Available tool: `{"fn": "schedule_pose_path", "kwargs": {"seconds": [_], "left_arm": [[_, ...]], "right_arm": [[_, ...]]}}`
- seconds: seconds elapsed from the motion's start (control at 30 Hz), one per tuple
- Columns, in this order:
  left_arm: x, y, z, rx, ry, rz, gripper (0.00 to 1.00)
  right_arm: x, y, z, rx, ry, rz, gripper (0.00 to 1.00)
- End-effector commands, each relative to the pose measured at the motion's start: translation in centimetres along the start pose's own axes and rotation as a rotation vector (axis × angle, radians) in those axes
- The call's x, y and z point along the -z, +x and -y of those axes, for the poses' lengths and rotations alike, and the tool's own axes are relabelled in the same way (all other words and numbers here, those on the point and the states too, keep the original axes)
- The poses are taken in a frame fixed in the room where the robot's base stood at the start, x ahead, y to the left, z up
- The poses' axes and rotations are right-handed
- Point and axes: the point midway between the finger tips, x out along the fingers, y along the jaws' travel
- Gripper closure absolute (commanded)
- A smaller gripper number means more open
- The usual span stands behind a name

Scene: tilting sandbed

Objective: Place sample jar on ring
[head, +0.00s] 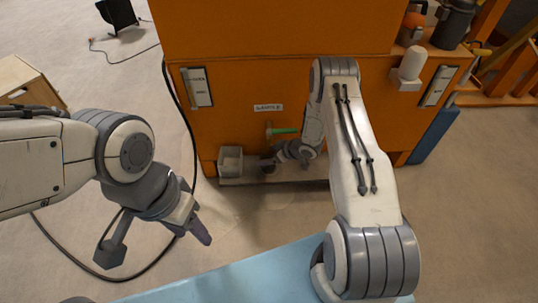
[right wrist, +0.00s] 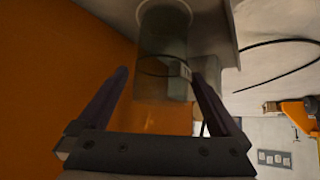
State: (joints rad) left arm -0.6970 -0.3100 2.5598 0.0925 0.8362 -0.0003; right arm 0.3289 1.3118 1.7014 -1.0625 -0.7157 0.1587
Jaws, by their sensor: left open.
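A clear, greenish sample jar (right wrist: 163,45) shows in the right wrist view, in front of and partly between my right gripper's fingers. My right gripper (right wrist: 160,75) has its fingers apart, with a gap to the jar visible on the left side. In the head view my right gripper (head: 268,162) is low at the orange cabinet's front, above a grey ledge, and the jar cannot be made out there. A thin dark band crosses the jar in the wrist view; I cannot tell whether it is the ring. My left gripper (head: 192,222) is open and empty, away from the cabinet.
The orange cabinet (head: 235,85) carries a green-handled fitting (head: 284,131) under a label. A blue surface (head: 240,277) lies in front. A black cable hangs at left; the floor at left is mostly clear.

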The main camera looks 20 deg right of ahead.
Motion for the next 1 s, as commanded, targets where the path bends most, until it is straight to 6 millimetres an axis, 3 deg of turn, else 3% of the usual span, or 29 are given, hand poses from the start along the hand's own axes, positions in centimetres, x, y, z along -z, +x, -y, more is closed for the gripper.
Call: {"fn": "schedule_pose_path", "kwargs": {"seconds": [0.23, 0.7, 1.0], "left_arm": [[0.1, -0.9, -0.1, 0.000, 0.000, 0.000, 0.50], [0.3, -5.0, -0.4, 0.000, 0.000, 0.000, 0.50], [0.3, -5.4, -0.4, 0.000, 0.000, 0.000, 0.50]], "right_arm": [[0.4, -1.5, -0.1, -0.002, 0.002, 0.000, 0.00], [0.4, -10.8, -0.1, -0.002, 0.003, 0.000, 0.00], [0.2, -12.3, -0.1, -0.001, 0.001, -0.001, 0.00]]}}
